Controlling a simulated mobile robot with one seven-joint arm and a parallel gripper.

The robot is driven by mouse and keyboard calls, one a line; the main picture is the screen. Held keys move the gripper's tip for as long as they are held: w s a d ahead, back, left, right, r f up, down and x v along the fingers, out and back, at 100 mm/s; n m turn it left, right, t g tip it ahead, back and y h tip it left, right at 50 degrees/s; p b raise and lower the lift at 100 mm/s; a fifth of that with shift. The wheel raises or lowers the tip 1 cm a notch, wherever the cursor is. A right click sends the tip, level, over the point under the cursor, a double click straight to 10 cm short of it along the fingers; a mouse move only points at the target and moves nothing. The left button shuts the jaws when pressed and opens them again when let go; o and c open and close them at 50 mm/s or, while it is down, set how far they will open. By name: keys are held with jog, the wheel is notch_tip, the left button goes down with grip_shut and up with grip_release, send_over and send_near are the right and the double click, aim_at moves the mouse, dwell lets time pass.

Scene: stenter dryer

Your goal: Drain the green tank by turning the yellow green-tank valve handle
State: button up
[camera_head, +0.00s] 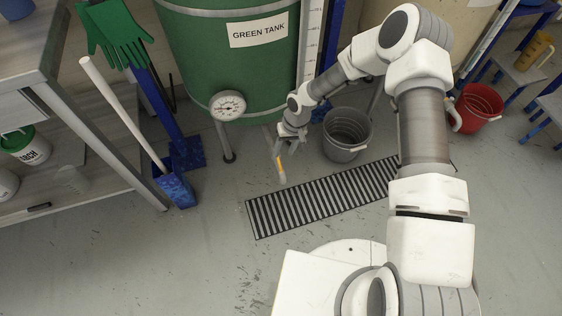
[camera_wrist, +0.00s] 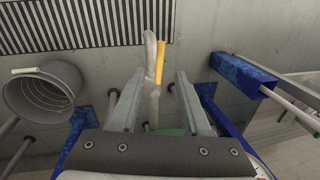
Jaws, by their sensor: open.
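The green tank (camera_head: 235,60), labelled GREEN TANK, stands at the top centre of the head view. The yellow valve handle (camera_head: 281,164) shows on the drain pipe low in front of it, just below my gripper (camera_head: 289,140). In the wrist view the yellow handle (camera_wrist: 160,64) lies beside a pale curved pipe (camera_wrist: 149,45). My gripper (camera_wrist: 160,80) is open there, its two fingers on either side of the handle's line. The handle's upper part shows near and past the fingertips. I cannot tell whether a finger touches it.
A grey bucket (camera_head: 347,135) stands right of my gripper, and a red bucket (camera_head: 479,107) is farther right. A striped floor grate (camera_head: 325,197) lies in front. A workbench (camera_head: 90,130) with a blue post fills the left.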

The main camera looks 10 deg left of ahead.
aim_at(280, 163)
jog(key=f, duration=0.2)
jog(key=f+b, duration=0.1)
jog(key=f, duration=0.1)
jog(key=a+f, duration=0.1)
jog(key=f, duration=0.1)
jog(key=shift+s, duration=0.25)
jog(key=shift+r, duration=0.1)
grip_shut()
dwell(1.0)
